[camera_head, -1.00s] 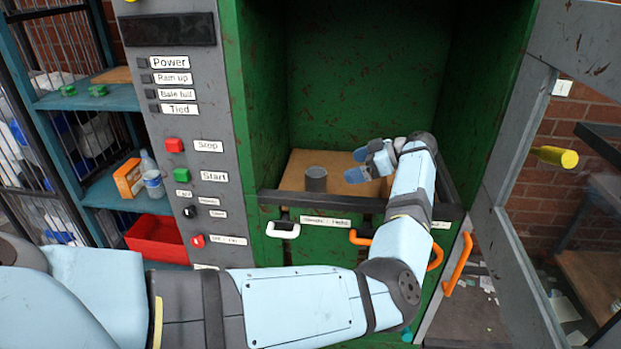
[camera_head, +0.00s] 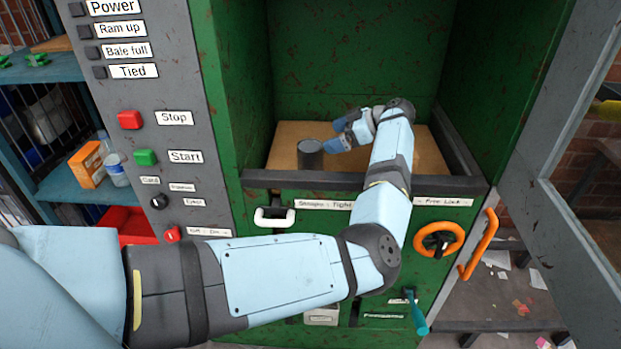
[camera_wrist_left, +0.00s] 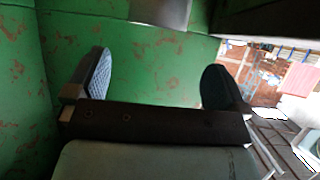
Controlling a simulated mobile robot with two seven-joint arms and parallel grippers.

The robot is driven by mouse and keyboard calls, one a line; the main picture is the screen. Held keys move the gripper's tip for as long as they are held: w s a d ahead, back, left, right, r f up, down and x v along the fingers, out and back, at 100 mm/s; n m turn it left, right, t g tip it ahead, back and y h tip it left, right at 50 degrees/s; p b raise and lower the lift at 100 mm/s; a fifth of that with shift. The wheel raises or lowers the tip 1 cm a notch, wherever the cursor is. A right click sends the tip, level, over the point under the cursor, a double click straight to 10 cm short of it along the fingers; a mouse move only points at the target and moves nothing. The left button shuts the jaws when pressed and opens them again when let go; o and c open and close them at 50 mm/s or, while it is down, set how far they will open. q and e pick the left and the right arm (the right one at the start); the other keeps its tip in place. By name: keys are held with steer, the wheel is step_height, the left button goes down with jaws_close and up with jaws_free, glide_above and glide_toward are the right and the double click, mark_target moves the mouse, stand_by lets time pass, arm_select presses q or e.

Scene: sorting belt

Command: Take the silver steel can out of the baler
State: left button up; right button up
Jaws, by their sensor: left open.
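The grey steel can (camera_head: 310,155) stands upright on the brown floor board inside the green baler (camera_head: 350,60), near its front edge. My left arm reaches into the chamber from the front. My left gripper (camera_head: 338,136) is open, just right of the can, with its blue fingers pointing left towards it. No finger is seen around the can, and I cannot tell whether one touches it. In the left wrist view the two fingers (camera_wrist_left: 158,75) are wide apart with nothing between them. A grey surface at the top edge there may be the can. My right gripper is out of view.
A dark front sill (camera_head: 270,178) runs below the chamber opening. The control panel (camera_head: 160,80) stands to its left and the open grey door (camera_head: 585,150) to its right. Orange handles (camera_head: 482,245) and a white handle (camera_head: 274,217) stick out in front.

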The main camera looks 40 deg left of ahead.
mark_target(312, 145)
arm_select(q)
steer(key=a+f, duration=0.2)
steer(key=shift+s+a+f+b, duration=0.15)
steer(key=shift+f+b, duration=0.15)
steer(key=shift+b, duration=0.1)
steer(key=shift+s+a+f, duration=0.15)
steer(key=shift+s+a, duration=0.1)
steer(key=shift+a, duration=0.2)
steer(key=b+x, duration=0.2)
steer(key=x, duration=0.2)
steer(key=shift+a+f, duration=0.15)
steer(key=shift+a, duration=0.05)
steer(key=shift+c, duration=0.7)
steer(key=c, duration=1)
steer(key=shift+o, duration=0.2)
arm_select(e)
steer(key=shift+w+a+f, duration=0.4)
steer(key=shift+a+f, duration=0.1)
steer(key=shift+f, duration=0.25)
